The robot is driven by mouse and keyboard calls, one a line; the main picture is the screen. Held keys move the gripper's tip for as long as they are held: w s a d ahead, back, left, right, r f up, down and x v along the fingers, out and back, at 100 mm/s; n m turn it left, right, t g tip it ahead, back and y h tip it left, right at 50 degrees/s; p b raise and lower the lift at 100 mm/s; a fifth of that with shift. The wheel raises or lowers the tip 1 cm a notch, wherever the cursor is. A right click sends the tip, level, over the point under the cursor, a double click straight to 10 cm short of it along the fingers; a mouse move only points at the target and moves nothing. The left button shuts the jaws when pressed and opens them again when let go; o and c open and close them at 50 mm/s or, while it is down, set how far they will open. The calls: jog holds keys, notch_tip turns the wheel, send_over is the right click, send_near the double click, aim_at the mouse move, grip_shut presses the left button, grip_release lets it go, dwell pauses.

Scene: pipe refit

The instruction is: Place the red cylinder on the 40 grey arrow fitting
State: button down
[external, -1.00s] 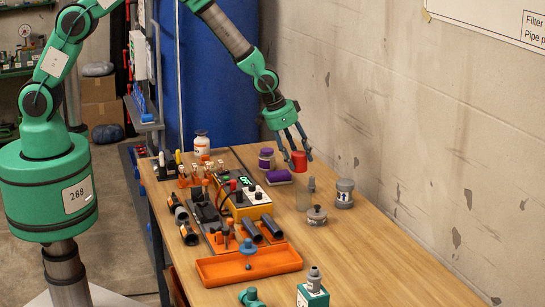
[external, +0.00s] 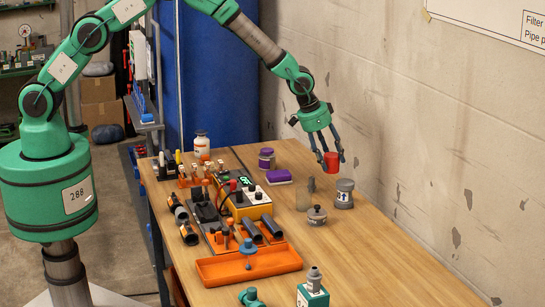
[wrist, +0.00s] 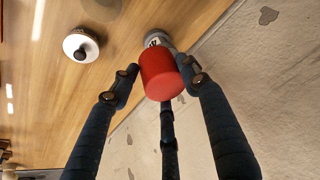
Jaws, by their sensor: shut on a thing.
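My gripper (external: 332,157) is shut on the red cylinder (external: 332,163) and holds it in the air. The red cylinder also shows in the wrist view (wrist: 161,75), between the dark fingers. A grey fitting (external: 344,194) with a white label and dark marking stands upright on the table, just below and slightly right of the cylinder. In the wrist view the fitting (wrist: 157,39) is partly hidden behind the cylinder. The two look apart in the external view. I cannot read the whole label.
An orange tray (external: 249,265) is at the front. The wall (external: 430,130) is close on the right.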

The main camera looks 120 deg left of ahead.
aim_at(332, 155)
jog(key=shift+w+a+f, duration=0.1)
jog(key=shift+w+a, duration=0.35)
jog(key=shift+w, duration=0.3)
jog(key=shift+w+a, duration=0.5)
jog(key=shift+w, duration=0.25)
jog(key=shift+w+a+f, duration=0.1)
jog(key=shift+w+a, duration=0.35)
jog(key=shift+w, duration=0.3)
jog(key=shift+f, duration=1.65)
jog(key=shift+f, duration=0.15)
jog(key=c, duration=0.9)
grip_release()
jog(key=shift+s, duration=0.1)
jog(key=shift+v, duration=6.05)
